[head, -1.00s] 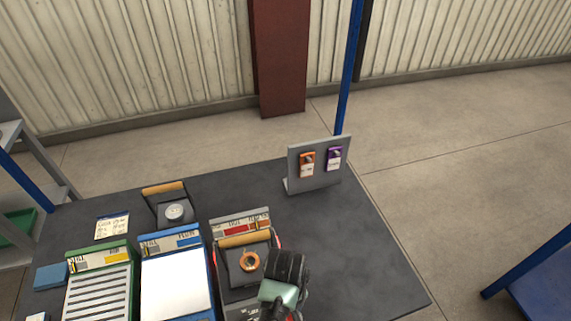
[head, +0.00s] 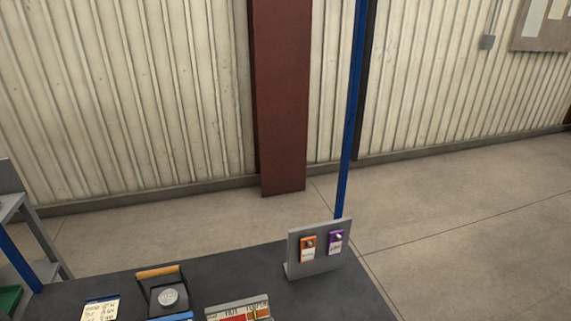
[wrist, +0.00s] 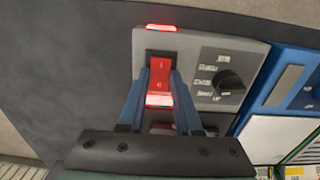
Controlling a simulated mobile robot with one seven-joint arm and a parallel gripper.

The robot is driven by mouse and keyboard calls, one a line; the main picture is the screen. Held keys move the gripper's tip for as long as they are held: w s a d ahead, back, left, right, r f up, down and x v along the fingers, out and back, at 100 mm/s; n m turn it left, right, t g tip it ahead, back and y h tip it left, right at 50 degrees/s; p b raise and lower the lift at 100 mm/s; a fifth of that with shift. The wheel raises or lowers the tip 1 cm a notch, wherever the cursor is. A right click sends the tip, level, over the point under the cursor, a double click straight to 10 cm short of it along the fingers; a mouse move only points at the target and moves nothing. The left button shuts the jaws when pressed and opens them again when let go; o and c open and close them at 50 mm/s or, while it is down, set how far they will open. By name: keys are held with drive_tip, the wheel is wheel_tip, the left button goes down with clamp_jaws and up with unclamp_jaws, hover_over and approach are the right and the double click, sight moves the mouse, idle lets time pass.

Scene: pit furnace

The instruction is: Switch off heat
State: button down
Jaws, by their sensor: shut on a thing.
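In the wrist view, a red rocker switch (wrist: 161,72) sits on a grey control panel (wrist: 205,48). My gripper (wrist: 161,84) has its two blue fingers on either side of the switch and is shut on it. A bright red-white strip (wrist: 159,100) glows at the switch's lower end, between the fingers. A small red light (wrist: 161,28) glows at the panel's top edge. A black knob (wrist: 229,84) with printed labels is right of the switch. My gripper is out of the head view.
A blue-framed unit (wrist: 285,75) adjoins the panel on the right. In the head view, a grey stand (head: 318,262) holds an orange tag (head: 307,248) and a purple tag (head: 335,242). A dark box with a wooden handle (head: 160,272) and a note card (head: 101,309) are on the dark table (head: 230,275).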

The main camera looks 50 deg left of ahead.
drive_tip(key=shift+w+a+r+h+p, duration=0.1)
drive_tip(key=shift+a+h+p, duration=0.15)
drive_tip(key=shift+h, duration=0.25)
drive_tip(key=shift+a+g+h, duration=0.1)
drive_tip(key=shift+g+h, duration=0.5)
drive_tip(key=shift+h, duration=0.3)
drive_tip(key=c, duration=0.6)
unclamp_jaws()
drive_tip(key=shift+w, duration=0.1)
drive_tip(key=p+v, duration=0.3)
drive_tip(key=v, duration=0.8)
drive_tip(key=shift+r, duration=0.4)
